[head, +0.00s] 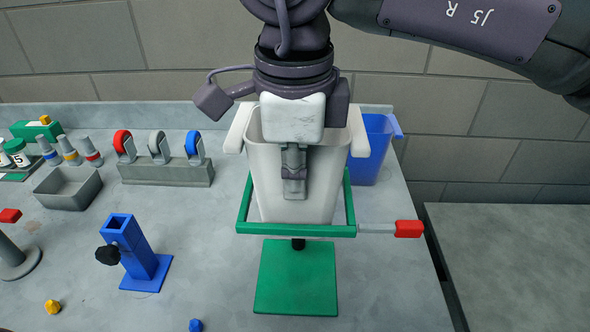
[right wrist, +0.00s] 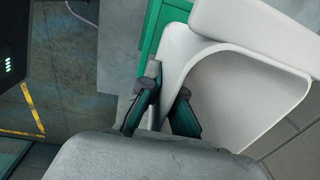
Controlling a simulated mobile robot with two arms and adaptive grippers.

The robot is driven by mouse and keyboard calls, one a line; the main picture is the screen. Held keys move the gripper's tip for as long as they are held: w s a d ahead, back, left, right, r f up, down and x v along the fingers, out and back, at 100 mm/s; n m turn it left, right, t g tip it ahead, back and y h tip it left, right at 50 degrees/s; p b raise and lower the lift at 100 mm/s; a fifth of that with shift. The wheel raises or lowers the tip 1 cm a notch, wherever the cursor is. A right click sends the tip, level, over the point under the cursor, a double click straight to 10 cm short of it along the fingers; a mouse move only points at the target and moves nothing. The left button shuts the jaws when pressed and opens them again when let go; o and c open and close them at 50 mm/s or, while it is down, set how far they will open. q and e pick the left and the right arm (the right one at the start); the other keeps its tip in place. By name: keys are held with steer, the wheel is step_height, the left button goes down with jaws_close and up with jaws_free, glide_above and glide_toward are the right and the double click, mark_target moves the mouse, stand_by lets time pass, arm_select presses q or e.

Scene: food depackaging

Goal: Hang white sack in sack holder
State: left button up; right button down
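The white sack (head: 265,185) is upright, its mouth open at the top and a flap at each side. Its lower part is within the square frame of the green sack holder (head: 270,229); I cannot tell how it is supported. My right gripper (head: 293,190) points down at the middle of the sack and covers part of it. In the right wrist view, the right gripper (right wrist: 168,82) has its fingers apart, one each side of the sack's wall (right wrist: 180,62), with a visible gap. The green holder (right wrist: 158,22) shows beside it. My left gripper is not in view.
A red-tipped handle (head: 408,229) sticks out right of the holder. A blue bin (head: 372,150) stands behind. A blue stand (head: 137,258), a grey tray (head: 68,188) and a rack (head: 165,173) with coloured rings are to the left. The table ends at the right.

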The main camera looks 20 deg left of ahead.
mark_target(295, 219)
step_height(295, 219, down, 8)
steer(key=b, duration=0.5)
steer(key=shift+w+r, duration=0.15)
steer(key=shift+r, duration=0.05)
steer(key=shift+s+r, duration=0.2)
steer(key=c, duration=1.2)
jaws_free()
steer(key=shift+w, duration=0.1)
steer(key=shift+c, duration=0.2)
step_height(295, 219, up, 12)
steer(key=shift+s+d, duration=0.15)
steer(key=shift+s, duration=0.3)
